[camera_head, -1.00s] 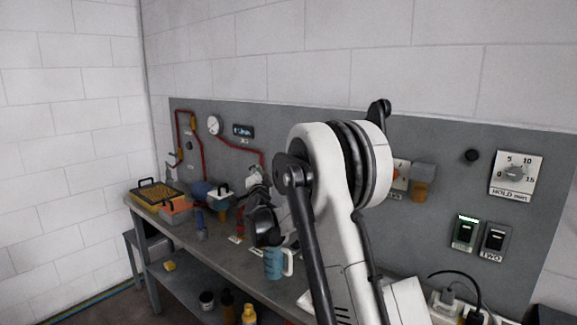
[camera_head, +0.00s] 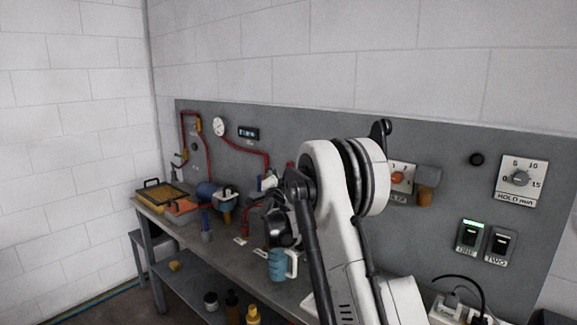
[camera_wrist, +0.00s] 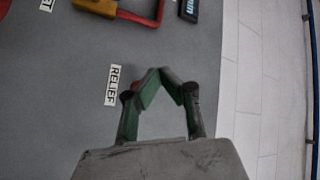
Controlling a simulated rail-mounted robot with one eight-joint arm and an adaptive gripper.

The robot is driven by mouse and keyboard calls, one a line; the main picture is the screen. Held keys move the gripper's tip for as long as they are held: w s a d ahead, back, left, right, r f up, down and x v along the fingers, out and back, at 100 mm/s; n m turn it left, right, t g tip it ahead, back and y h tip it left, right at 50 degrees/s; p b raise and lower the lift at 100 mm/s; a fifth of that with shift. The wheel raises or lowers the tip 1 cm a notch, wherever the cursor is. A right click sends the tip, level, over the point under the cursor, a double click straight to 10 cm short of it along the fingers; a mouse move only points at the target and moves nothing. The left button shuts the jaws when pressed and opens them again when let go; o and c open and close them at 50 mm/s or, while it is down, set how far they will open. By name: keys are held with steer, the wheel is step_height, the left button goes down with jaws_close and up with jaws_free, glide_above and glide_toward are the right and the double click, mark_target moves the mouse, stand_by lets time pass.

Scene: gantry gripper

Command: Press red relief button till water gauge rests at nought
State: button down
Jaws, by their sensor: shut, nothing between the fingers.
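My gripper (camera_wrist: 158,73) is shut and empty in the wrist view, its green-lined fingertips together in front of the grey panel. The RELIEF label (camera_wrist: 112,85) is just left of the fingers. A small bit of red (camera_wrist: 135,84) shows by the left finger and may be the relief button; the fingers hide most of that spot. Whether they touch it I cannot tell. In the head view the white round gauge (camera_head: 219,126) is on the panel's left part; its needle is too small to read. My arm largely hides the gripper there.
A red pipe (camera_head: 250,151) runs along the panel below a digital display (camera_head: 248,133). A blue mug (camera_head: 277,264) stands on the bench below my arm. Switches (camera_head: 468,236) and a HOLD dial (camera_head: 520,178) are at right.

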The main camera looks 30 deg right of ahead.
steer(key=shift+w+d, duration=0.35)
steer(key=shift+d, duration=0.55)
steer(key=shift+w+d, duration=0.35)
steer(key=shift+d, duration=0.5)
steer(key=shift+w+d, duration=0.35)
steer(key=shift+d, duration=0.55)
steer(key=shift+d, duration=0.2)
steer(key=shift+w+d, duration=0.15)
steer(key=shift+d, duration=0.05)
steer(key=shift+w+d+b, duration=0.2)
steer(key=shift+d+b, duration=0.2)
steer(key=shift+d, duration=0.1)
steer(key=shift+a, duration=0.15)
stand_by(0.5)
steer(key=shift+s+a+b, duration=0.3)
steer(key=shift+s+a, duration=0.05)
steer(key=shift+a, duration=0.35)
